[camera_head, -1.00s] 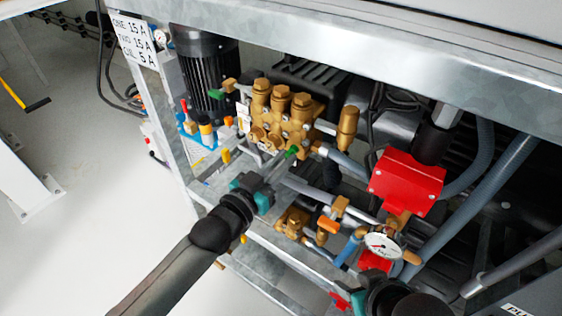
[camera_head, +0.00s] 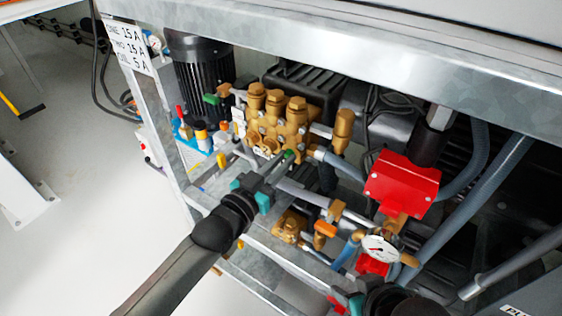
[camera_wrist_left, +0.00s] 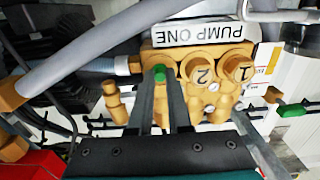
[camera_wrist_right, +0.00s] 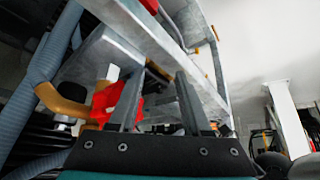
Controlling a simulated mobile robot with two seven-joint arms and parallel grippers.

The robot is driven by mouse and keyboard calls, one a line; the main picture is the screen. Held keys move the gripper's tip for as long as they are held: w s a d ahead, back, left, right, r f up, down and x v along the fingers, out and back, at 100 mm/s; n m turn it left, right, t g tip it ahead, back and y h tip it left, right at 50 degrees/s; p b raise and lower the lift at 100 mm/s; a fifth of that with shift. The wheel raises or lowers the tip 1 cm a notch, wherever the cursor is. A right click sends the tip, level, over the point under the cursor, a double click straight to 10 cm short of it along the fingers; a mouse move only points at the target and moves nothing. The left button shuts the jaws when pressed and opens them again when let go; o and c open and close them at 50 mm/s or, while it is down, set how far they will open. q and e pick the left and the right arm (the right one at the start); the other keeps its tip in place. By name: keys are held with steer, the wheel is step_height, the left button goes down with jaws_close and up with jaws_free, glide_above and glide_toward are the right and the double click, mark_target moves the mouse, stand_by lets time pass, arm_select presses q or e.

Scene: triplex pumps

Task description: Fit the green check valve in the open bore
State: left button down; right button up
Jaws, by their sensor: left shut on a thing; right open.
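The green check valve is a small green piece (camera_wrist_left: 160,73) between the fingertips of my left gripper (camera_wrist_left: 162,85); it also shows in the head view (camera_head: 288,155). My left gripper (camera_head: 276,166) is shut on it, in front of the brass pump (camera_head: 278,122). In the left wrist view the pump block (camera_wrist_left: 200,68) carries the numbers 1 and 2 and a PUMP ONE label. The valve overlaps the block's third position; the bore is hidden, and I cannot tell whether they touch. My right gripper (camera_wrist_right: 158,95) is open and empty, low at the frame's right.
A red box (camera_head: 402,182), a pressure gauge (camera_head: 380,246) and grey hoses (camera_head: 468,215) crowd the right side. A green-handled valve (camera_head: 212,98) sits left of the pump. The steel frame beam (camera_head: 330,62) runs overhead.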

arm_select(q)
steer(key=shift+f, duration=0.1)
steer(key=c, duration=0.8)
jaws_free()
